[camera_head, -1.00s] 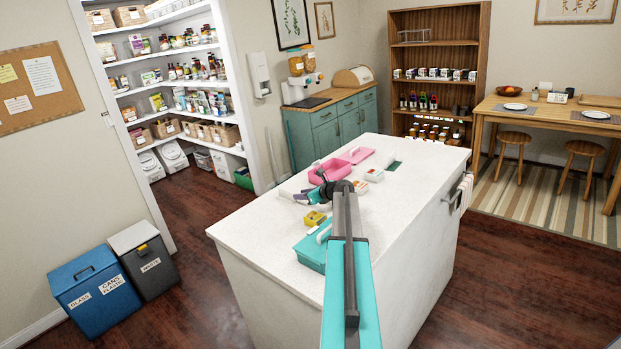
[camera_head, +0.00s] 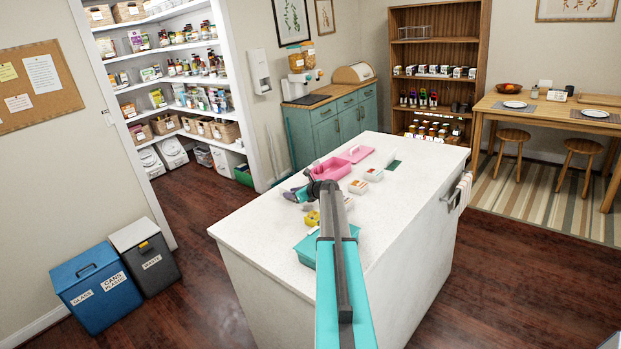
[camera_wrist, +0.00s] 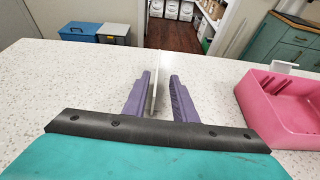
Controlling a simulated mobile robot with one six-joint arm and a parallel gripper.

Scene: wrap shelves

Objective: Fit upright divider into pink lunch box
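The pink lunch box (camera_head: 328,170) stands open on the white island, and its near wall and inside show at the right of the wrist view (camera_wrist: 282,112). A small white piece (camera_wrist: 285,66) shows at its far rim. My gripper (camera_wrist: 161,76) has purple fingers, set apart, low over the counter to the left of the box. A thin white upright plate, apparently the divider (camera_wrist: 154,92), stands between the fingers. It is close to the left finger, with a gap to the right one. In the head view my gripper (camera_head: 297,194) hides the plate.
A pink lid (camera_head: 356,153) lies behind the box. Small white containers (camera_head: 358,187) stand to its right. A yellow item (camera_head: 312,218) and a teal box (camera_head: 306,250) are nearer, partly behind my arm.

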